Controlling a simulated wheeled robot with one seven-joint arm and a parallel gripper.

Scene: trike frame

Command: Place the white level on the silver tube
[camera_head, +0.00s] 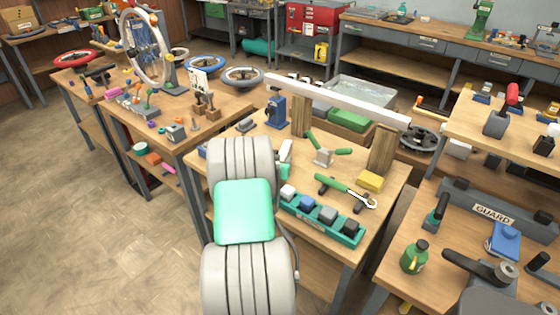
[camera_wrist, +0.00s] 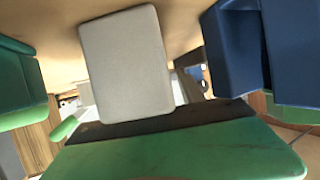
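The silver tube (camera_head: 335,98) is a long pale square bar lying across two upright wooden blocks on the middle bench. A green tray (camera_head: 320,231) at the bench's front holds several small blocks. The white block at its left end (camera_head: 288,191) looks like the white level. In the wrist view, a pale rounded block (camera_wrist: 127,65), probably this level, stands close to the camera behind the green tray rim (camera_wrist: 190,155), with a blue block (camera_wrist: 232,45) to its right.
A green-handled wrench (camera_head: 345,190), a yellow block (camera_head: 371,181) and a green-handled tool (camera_head: 325,155) lie between the tray and the tube. A blue tool (camera_head: 276,110) stands near the tube's left end. Another bench with a green bottle (camera_head: 414,257) is at right.

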